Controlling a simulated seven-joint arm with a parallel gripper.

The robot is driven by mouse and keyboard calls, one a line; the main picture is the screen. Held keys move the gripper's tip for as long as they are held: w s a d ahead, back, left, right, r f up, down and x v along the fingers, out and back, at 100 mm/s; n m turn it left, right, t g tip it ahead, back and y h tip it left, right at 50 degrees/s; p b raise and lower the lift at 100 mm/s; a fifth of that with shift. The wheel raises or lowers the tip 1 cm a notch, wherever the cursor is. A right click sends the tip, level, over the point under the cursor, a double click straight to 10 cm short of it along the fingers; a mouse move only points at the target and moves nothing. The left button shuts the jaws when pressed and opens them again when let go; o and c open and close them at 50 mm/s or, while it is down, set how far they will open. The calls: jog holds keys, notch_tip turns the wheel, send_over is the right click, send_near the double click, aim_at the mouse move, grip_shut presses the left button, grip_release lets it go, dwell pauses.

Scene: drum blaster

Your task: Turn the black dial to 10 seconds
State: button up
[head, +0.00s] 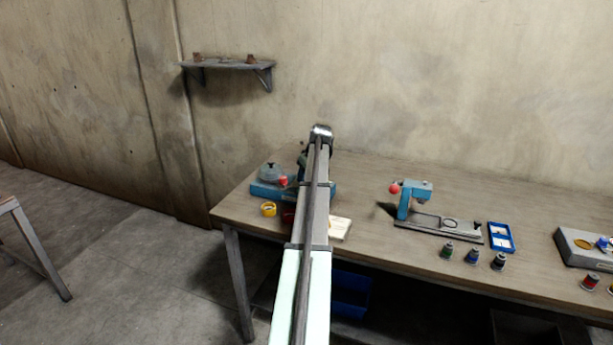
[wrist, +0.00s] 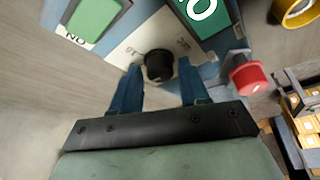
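The black dial (wrist: 158,65) sits on a pale plate with printed numbers, seen upside down in the wrist view; the numbers are too blurred to read surely. The dial's pointer direction cannot be made out. My gripper (wrist: 160,78) has its two blue fingers apart, one on each side of the dial, with visible gaps between the fingers and the dial. In the head view the blue machine (head: 265,189) is partly hidden by my arm, and the dial and my gripper are hidden there.
In the wrist view, a green button (wrist: 95,18) marked ON, a green panel (wrist: 207,15) with a white O and a red knob (wrist: 249,79) lie near the dial. A yellow ring (head: 268,209) lies beside the machine. Another blue device (head: 405,200) stands further right on the table.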

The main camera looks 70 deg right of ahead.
jog(key=c, duration=0.8)
jog(key=shift+o, duration=0.2)
jog(key=shift+a+m+g+h, duration=0.1)
jog(key=shift+m+g+h, duration=0.3)
jog(key=shift+m, duration=1.1)
jog(key=o, duration=1.1)
jog(key=shift+w, duration=0.1)
jog(key=shift+c, duration=0.2)
jog(key=shift+r, duration=0.1)
jog(key=v, duration=1.3)
jog(key=shift+s+a+r, duration=0.25)
